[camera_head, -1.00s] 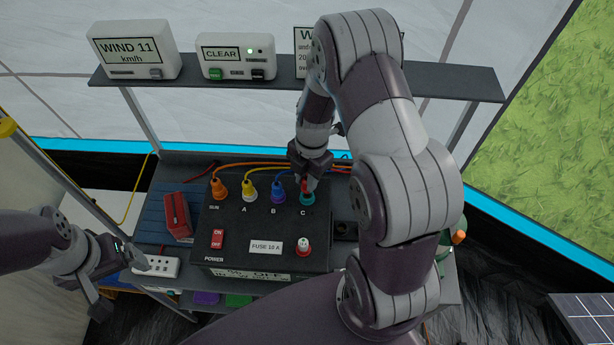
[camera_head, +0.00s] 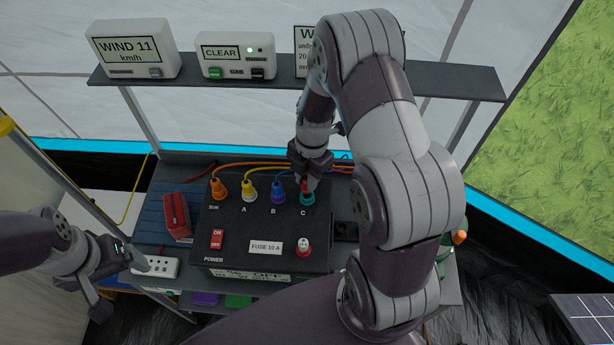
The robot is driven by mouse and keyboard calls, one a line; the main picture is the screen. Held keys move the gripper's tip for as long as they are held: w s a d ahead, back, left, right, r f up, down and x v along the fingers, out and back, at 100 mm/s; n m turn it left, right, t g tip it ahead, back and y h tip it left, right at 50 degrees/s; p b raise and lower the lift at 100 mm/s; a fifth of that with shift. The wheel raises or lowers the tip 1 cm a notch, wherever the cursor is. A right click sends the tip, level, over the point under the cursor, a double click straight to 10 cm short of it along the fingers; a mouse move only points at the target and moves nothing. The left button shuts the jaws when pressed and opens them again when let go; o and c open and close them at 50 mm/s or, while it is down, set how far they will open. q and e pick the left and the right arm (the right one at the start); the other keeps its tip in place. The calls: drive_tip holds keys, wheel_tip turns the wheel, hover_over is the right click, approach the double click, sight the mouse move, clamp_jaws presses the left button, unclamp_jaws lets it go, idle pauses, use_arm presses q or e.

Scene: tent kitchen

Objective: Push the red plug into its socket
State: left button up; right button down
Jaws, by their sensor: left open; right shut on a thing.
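The black power box (camera_head: 228,245) stands on the bench with a row of coloured sockets along its top. My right gripper (camera_head: 306,180) is shut on the red plug (camera_head: 305,188), directly over the teal-ringed socket (camera_head: 307,199) marked C. The plug's lower end is at that socket's ring; how deep it sits I cannot tell. The gripper fingers and wrist hide the plug's upper part. My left gripper (camera_head: 120,275) is open and empty at the left, beside a white power strip.
Orange (camera_head: 218,188), yellow (camera_head: 249,189) and blue (camera_head: 278,192) plugs sit in the sockets left of C, with cables running behind. A red case (camera_head: 176,216) lies left of the box. A shelf (camera_head: 285,80) with display units crosses above.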

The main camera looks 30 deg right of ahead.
drive_tip(key=shift+f+b, duration=1.45)
drive_tip(key=shift+f, duration=0.1)
drive_tip(key=c, duration=0.8)
unclamp_jaws()
drive_tip(key=shift+c, duration=0.2)
drive_tip(key=shift+r, duration=0.1)
wheel_tip(320, 180, up, 12)
drive_tip(key=d+b, duration=0.1)
drive_tip(key=shift+w+d+r+b, duration=0.2)
drive_tip(key=shift+w+r+b, duration=0.05)
drive_tip(key=shift+w+b, duration=0.05)
